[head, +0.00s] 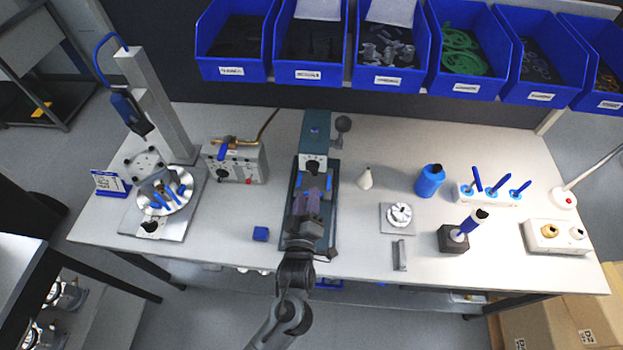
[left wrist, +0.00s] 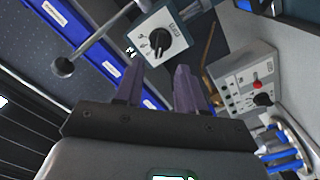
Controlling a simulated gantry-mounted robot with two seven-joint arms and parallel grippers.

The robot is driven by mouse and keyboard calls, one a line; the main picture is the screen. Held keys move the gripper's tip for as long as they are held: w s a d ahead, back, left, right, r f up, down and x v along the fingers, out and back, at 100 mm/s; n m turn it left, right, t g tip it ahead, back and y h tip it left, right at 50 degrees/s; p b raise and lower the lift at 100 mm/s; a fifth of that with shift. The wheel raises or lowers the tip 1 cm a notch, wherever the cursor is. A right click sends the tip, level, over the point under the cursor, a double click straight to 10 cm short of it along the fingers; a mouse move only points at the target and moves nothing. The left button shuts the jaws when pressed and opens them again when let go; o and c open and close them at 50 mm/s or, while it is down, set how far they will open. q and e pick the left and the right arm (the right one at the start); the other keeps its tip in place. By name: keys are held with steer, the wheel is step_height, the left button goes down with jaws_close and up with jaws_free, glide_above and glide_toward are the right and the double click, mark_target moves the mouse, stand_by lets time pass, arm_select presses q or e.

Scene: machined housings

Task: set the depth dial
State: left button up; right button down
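A black dial (head: 312,168) sits on a white plate at the front of the teal machine (head: 315,130) at the middle of the bench. In the left wrist view the same black dial (left wrist: 157,40) shows with marks around it; I cannot read them. My left gripper (head: 309,195) is over the machine's bed, on the near side of the dial. In the left wrist view my left gripper (left wrist: 156,72) has its two purple-grey fingers apart with nothing between them. The dial is beyond the fingertips, apart from them. My right gripper is not in view.
A control box (head: 235,162) with a black knob and red button stands left of the machine. A round fixture (head: 165,190) is farther left. Blue bins (head: 310,72) hang behind.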

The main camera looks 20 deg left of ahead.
mark_target(311, 173)
arm_select(q)
steer(key=b+x, duration=0.2)
steer(key=x, duration=0.4)
steer(key=shift+w+f+b, duration=0.15)
steer(key=shift+b, duration=0.2)
steer(key=shift+w+a, duration=0.2)
steer(key=shift+w, duration=0.4)
jaws_close()
